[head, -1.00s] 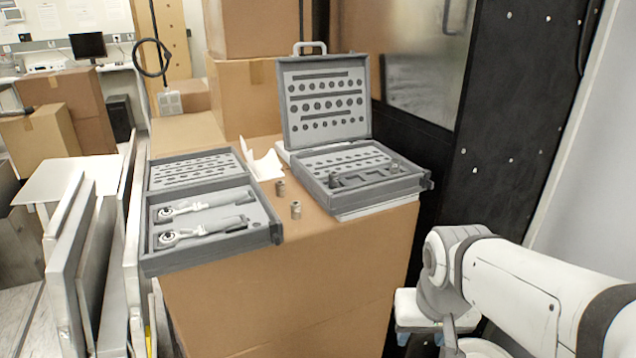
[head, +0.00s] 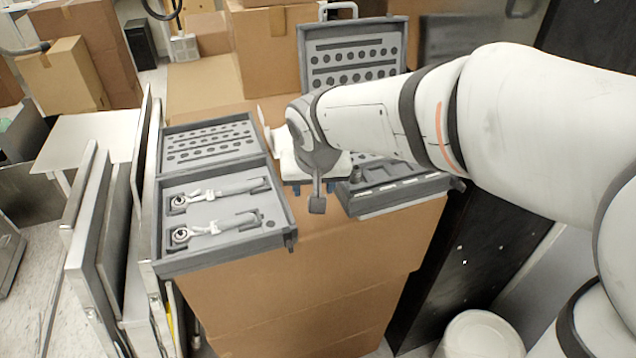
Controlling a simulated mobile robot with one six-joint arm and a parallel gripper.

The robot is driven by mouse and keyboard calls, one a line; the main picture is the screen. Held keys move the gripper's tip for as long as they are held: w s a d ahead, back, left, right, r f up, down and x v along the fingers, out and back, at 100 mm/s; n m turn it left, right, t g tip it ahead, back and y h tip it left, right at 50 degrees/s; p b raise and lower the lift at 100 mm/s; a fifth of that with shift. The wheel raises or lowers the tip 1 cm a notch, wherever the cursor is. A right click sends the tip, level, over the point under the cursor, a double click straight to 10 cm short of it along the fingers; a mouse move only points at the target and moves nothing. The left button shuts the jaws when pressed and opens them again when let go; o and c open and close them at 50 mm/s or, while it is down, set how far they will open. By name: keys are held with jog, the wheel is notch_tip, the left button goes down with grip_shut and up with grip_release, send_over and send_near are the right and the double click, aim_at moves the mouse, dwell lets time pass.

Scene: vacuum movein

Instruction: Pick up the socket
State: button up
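My gripper (head: 314,188) is over the top of the cardboard box stack, between the two tool cases. Its white body and two bluish tips point down, with a grey part of my wrist in front of them. I cannot tell whether it is open or shut, or whether anything is between the tips. No loose socket is visible now; the spot on the box between the cases lies behind my wrist and gripper. The left case (head: 215,265) lies open with two ratchet wrenches in it. The right case (head: 400,205) stands open behind my arm, largely covered by it.
The cardboard box (head: 310,290) bears both cases. A white folded piece (head: 264,122) stands behind my gripper. Grey panels (head: 95,250) lean to the left of the box. A dark cabinet (head: 475,240) stands at the right, close to my arm.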

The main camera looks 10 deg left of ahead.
jog(key=x, duration=0.4)
jog(key=shift+f, duration=0.4)
jog(key=shift+s, duration=0.1)
grip_shut()
